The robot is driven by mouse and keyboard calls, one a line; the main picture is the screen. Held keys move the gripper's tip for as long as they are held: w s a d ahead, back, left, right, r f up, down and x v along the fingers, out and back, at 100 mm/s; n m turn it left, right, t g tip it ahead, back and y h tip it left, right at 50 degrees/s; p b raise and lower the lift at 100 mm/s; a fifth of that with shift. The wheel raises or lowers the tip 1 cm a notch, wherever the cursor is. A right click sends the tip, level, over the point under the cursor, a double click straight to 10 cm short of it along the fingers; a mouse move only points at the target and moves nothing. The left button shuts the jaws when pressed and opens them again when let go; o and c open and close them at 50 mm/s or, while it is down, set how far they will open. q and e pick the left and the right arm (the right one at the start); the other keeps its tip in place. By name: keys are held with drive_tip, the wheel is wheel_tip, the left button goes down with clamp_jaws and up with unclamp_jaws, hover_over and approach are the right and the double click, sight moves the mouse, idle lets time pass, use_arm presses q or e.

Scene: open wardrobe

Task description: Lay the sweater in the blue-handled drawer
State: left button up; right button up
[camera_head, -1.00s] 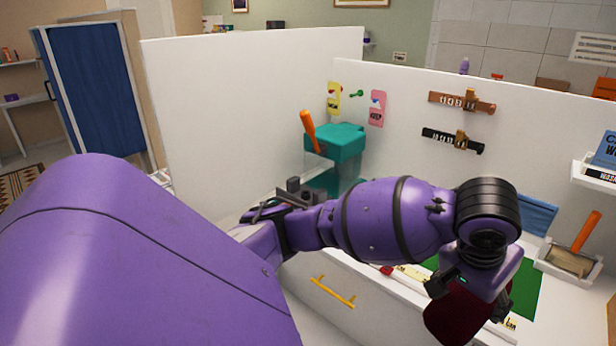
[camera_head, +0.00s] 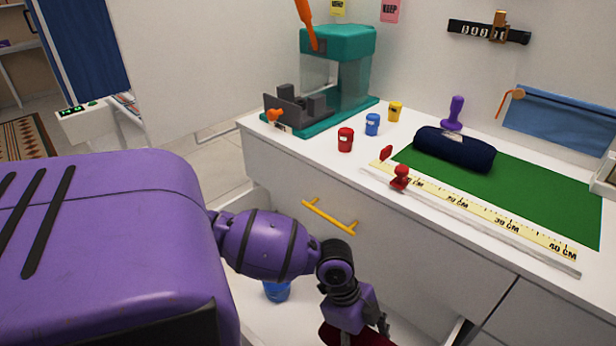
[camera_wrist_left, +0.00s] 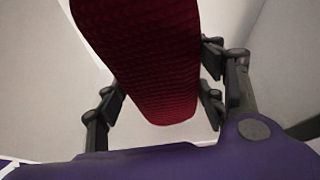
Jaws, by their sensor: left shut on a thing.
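A dark red, knit-textured roll (camera_wrist_left: 150,65), which looks like the sweater, is held between the fingers of my left gripper (camera_wrist_left: 160,100) in the left wrist view. In the head view my left gripper (camera_head: 362,330) is low at the bottom edge, below the yellow-handled drawer front. Only a sliver of the red roll (camera_head: 345,338) shows there. A white open space, apparently a pulled-out drawer (camera_head: 250,310), lies beneath the arm with a small blue object (camera_head: 277,291) in it. No blue handle is clearly visible. My right gripper is out of view.
A yellow handle (camera_head: 330,217) is on the front above my gripper. The white counter carries a teal press (camera_head: 345,75), small coloured cups, a navy roll (camera_head: 455,150) on a green mat (camera_head: 540,200), and a yellow ruler (camera_head: 480,213) along the front edge.

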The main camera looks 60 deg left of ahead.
use_arm(q)
drive_tip(key=shift+m+g, duration=0.3)
drive_tip(key=shift+m, duration=0.3)
drive_tip(key=f+b, duration=0.1)
drive_tip(key=f, duration=0.2)
drive_tip(key=a+f+b, duration=0.1)
drive_tip(key=f, duration=0.2)
drive_tip(key=f+b, duration=0.1)
drive_tip(key=f, duration=0.2)
drive_tip(key=shift+s+a+f, duration=0.1)
drive_tip(key=shift+s+a, duration=0.1)
drive_tip(key=shift+a, duration=0.1)
drive_tip(key=shift+f+b, duration=0.7)
drive_tip(key=shift+f, duration=1.7)
drive_tip(key=o, duration=1.2)
drive_tip(key=shift+a, duration=0.1)
drive_tip(key=shift+c, duration=0.2)
drive_tip(key=shift+o, duration=0.5)
